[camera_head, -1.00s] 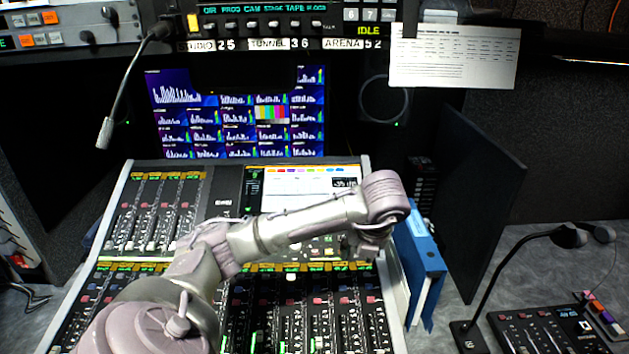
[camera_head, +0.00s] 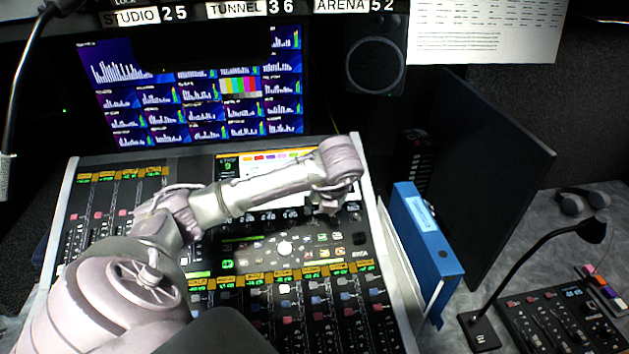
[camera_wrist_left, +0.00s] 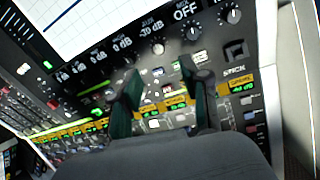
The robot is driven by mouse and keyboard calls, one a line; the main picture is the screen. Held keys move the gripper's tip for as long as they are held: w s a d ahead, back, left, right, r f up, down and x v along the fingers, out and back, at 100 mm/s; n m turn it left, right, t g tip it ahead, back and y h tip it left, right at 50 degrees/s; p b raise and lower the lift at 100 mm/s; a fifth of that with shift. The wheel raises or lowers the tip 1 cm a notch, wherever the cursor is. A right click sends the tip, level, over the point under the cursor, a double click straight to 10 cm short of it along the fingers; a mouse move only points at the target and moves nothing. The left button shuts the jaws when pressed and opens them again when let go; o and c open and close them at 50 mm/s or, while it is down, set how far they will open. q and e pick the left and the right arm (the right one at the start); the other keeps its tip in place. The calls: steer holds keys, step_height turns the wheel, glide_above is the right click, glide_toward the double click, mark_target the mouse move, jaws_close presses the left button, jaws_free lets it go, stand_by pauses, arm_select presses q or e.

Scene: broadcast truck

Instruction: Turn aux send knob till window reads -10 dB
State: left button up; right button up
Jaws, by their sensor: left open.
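The aux window (camera_wrist_left: 152,31) in the left wrist view sits under an "AUX" label and appears to read -10 dB. The aux knob (camera_wrist_left: 158,49) is just below that window, upright on the dark panel. My left gripper (camera_wrist_left: 165,80) is open, with its two dark fingers apart. The aux knob shows beyond and between the fingertips, and nothing is held. In the head view my left arm reaches over the mixing console (camera_head: 58,220), and its wrist hides the aux knob and window. My right gripper is not in view.
More knobs (camera_wrist_left: 193,33) stand right of the aux knob, one under an OFF window. Small buttons lie under the fingers. A blue binder (camera_head: 428,240) stands at the console's right side. A gooseneck microphone (camera_head: 535,270) is farther right.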

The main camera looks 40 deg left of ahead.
mark_target(314, 221)
arm_select(q)
steer(key=p+x, duration=0.1)
steer(key=x, duration=0.7)
steer(key=shift+a+f+p, duration=0.2)
steer(key=shift+f+p, duration=0.05)
steer(key=shift+p, duration=0.05)
steer(key=shift+f, duration=0.1)
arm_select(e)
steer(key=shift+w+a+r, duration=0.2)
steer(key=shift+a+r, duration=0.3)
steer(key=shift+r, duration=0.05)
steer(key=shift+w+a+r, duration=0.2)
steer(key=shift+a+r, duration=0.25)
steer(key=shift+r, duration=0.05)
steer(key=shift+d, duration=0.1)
arm_select(q)
jaws_close()
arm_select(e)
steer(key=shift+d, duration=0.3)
